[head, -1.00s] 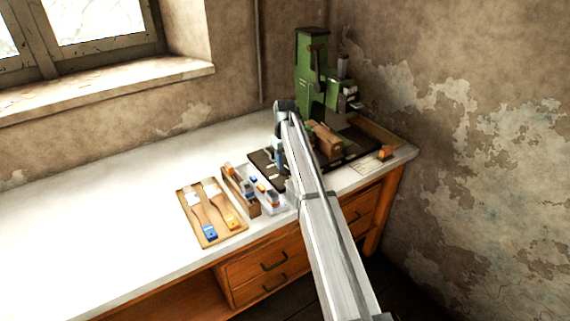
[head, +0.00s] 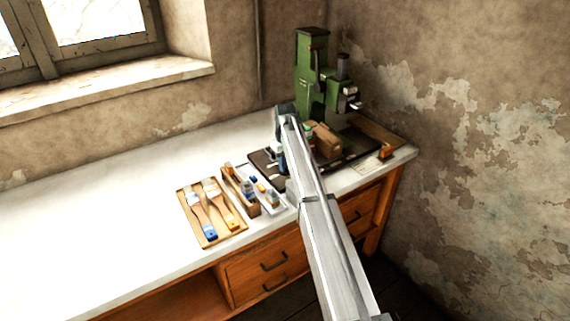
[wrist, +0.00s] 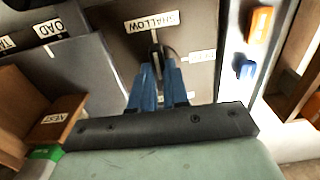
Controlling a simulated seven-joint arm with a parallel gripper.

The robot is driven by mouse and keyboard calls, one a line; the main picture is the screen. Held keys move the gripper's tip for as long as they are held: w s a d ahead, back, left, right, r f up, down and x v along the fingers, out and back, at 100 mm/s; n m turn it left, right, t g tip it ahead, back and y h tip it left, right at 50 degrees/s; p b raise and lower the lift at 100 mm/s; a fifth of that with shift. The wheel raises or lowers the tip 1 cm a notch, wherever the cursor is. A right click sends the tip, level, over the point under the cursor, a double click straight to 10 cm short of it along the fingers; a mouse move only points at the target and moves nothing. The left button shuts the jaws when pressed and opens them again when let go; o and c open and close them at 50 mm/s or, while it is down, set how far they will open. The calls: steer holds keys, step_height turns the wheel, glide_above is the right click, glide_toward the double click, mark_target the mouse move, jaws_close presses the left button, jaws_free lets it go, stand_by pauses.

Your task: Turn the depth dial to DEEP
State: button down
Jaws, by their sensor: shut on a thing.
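The depth dial (wrist: 156,55) shows in the wrist view as a small dark knob at top centre, with a light pointer-like strip on it. My gripper (wrist: 157,78) has its two blue fingers closed on either side of the knob. A SHALLOW label (wrist: 152,21), seen upside down, lies just beyond the knob. A second white label (wrist: 201,56) sits to the right of the knob; its word is too blurred to read. In the head view my arm hides the dial, and the press (head: 312,75) stands green behind the arm.
A wooden block (head: 327,142) sits on the dark base plate (head: 350,160). A NEST label (wrist: 57,118) is at left in the wrist view. A tray with small coloured pieces (head: 265,190) and a board with two brushes (head: 190,205) lie left of my arm. The bench's left side is clear.

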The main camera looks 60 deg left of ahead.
stand_by(0.4)
steer(key=m, duration=0.4)
steer(key=shift+m, duration=0.4)
steer(key=m, duration=0.4)
steer(key=shift+m, duration=0.3)
steer(key=m, duration=0.4)
steer(key=shift+m, duration=2.2)
steer(key=c, duration=1.1)
jaws_free()
steer(key=shift+r, duration=0.1)
